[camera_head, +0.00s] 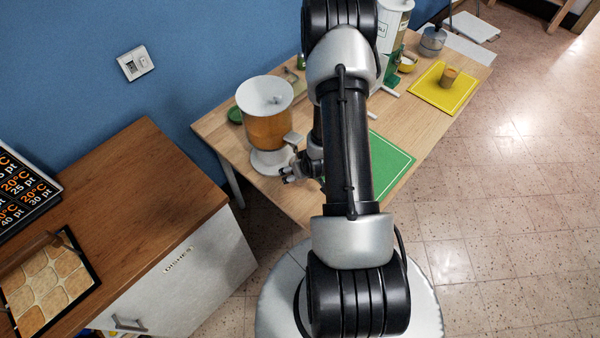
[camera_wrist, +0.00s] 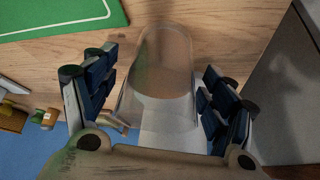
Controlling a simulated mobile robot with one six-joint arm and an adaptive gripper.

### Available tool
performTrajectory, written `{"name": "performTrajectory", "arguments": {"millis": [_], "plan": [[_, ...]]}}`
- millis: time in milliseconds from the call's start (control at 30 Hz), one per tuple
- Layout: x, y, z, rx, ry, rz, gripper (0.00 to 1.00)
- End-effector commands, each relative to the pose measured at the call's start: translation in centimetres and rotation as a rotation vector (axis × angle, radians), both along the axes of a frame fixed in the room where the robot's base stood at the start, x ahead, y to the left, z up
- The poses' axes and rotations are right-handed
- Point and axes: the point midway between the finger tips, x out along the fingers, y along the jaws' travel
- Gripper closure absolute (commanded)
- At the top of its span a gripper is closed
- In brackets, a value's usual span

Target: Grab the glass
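The clear, empty-looking glass (camera_wrist: 165,62) shows in the wrist view, between the two dark blue fingers of my gripper (camera_wrist: 160,88). The fingers stand apart on either side of the glass, and gaps show near their tips. Whether the lower part of the glass touches a finger is hard to see. In the head view my gripper (camera_head: 290,173) is low beside the dispenser's white base, partly behind my arm. I cannot make out the glass in the head view.
The dispenser (camera_head: 266,128) with orange-brown contents stands close by my gripper. A green mat (camera_head: 392,163) lies on the wooden table (camera_head: 214,130), partly behind my arm. A yellow mat (camera_head: 430,92) with a brown cup (camera_head: 449,77) lies farther right. A brown-topped cabinet (camera_head: 150,185) stands at left.

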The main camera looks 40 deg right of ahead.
Motion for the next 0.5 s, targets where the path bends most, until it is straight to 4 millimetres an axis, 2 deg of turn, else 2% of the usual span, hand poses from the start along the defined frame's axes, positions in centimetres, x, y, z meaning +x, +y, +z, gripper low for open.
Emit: {"name": "performTrajectory", "arguments": {"millis": [67,500], "plan": [[0.0,0.0,0.01,0.0,0.0,0.0,0.31],[-0.02,0.0,0.01,0.0,0.0,0.0,0.61]]}}
